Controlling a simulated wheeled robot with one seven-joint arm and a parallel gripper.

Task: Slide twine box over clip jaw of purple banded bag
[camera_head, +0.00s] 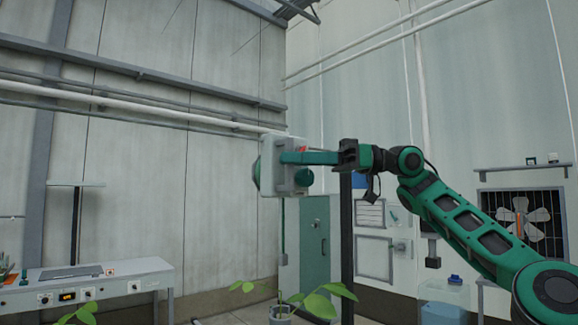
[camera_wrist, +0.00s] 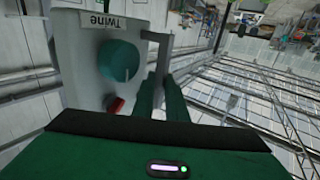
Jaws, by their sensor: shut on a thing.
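The twine box (camera_head: 272,165) is a pale grey box with a green round part and a small red part. My gripper (camera_head: 308,158) is shut on it and holds it high in the air, well clear of the bench. In the wrist view the twine box (camera_wrist: 85,70) shows its "Twine" label upside down, with the green disc and red piece beside my green fingers (camera_wrist: 160,95). I cannot make out the purple banded bag or its clip jaw in either view.
A grey bench (camera_head: 100,285) with switches stands at the lower left. A potted plant (camera_head: 285,308) stands low in the middle. A green door (camera_head: 314,240), wall panels and a fan (camera_head: 522,218) are behind. A dark post (camera_head: 346,250) rises below my wrist.

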